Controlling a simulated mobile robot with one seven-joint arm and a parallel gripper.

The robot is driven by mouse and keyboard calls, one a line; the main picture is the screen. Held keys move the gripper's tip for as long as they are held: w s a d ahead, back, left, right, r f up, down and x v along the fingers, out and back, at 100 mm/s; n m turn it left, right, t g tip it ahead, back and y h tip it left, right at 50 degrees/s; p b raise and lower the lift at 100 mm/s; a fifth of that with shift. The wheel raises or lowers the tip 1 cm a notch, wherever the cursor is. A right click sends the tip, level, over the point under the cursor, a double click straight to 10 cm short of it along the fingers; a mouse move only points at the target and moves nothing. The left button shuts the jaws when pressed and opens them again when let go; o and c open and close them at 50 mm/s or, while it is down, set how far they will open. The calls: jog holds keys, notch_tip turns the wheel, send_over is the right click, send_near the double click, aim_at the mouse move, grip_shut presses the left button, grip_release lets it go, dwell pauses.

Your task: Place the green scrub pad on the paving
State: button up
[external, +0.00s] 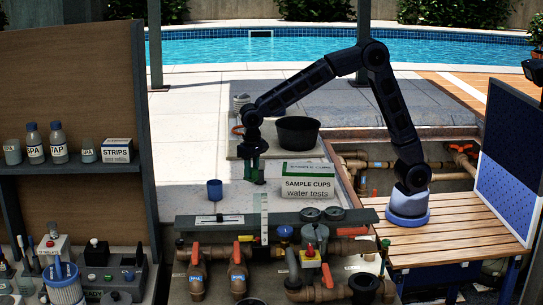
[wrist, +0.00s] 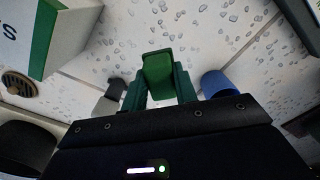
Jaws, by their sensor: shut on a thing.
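The green scrub pad (wrist: 158,66) sits between the fingertips of my gripper (wrist: 158,88) in the wrist view. The gripper is shut on it. In the external view my gripper (external: 252,170) points down over the pale paving (external: 178,150), left of the sample cups box. There the pad is small and hard to tell from the green fingers. In the wrist view the speckled paving (wrist: 215,35) lies beyond the pad. I cannot tell whether the pad touches it.
The white and green sample cups box (external: 308,187) stands right of my gripper. A blue cup (external: 214,190) stands left of it. A black bowl (external: 297,134) is behind. The pipe pit lies to the front and right. Paving to the left is clear.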

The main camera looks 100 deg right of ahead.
jog(key=shift+f, duration=3.55)
jog(key=o, duration=0.9)
jog(key=shift+f, duration=0.1)
jog(key=shift+o, duration=0.2)
